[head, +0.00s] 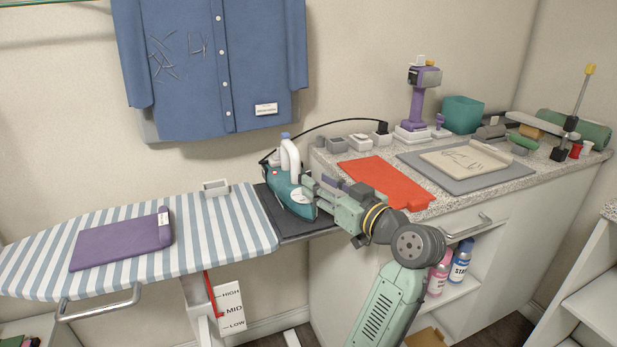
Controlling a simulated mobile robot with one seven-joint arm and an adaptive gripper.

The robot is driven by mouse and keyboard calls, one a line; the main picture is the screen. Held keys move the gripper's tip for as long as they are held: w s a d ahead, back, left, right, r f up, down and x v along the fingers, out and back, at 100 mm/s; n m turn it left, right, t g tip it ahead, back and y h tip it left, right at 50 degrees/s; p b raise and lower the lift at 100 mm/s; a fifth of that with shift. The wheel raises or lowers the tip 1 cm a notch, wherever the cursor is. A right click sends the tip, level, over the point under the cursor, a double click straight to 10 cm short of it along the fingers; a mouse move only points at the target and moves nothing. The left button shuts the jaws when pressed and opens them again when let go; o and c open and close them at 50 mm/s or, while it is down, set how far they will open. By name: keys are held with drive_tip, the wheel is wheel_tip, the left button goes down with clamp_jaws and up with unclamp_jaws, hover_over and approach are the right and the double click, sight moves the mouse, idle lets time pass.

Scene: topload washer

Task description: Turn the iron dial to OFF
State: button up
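The teal iron (287,190) with a white handle stands on the dark rest plate (274,218) at the right end of the ironing board. A black cord runs from it to the counter. A pale round face, possibly the dial (299,197), shows on the iron's side; its marking is too small to read. My gripper (311,187) is at the iron's right side, close to this face. Its fingertips are small and partly hidden against the iron, so I cannot tell whether they touch it or are open or shut.
The striped ironing board (225,232) holds a folded purple cloth (122,240) and a small grey box (215,188). A red mat (383,180) lies on the speckled counter (445,206) right of the iron. A blue shirt (214,70) hangs behind. A HIGH/MID/LOW scale (231,308) is below the board.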

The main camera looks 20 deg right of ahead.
drive_tip(key=v, duration=0.6)
drive_tip(key=shift+s, duration=0.1)
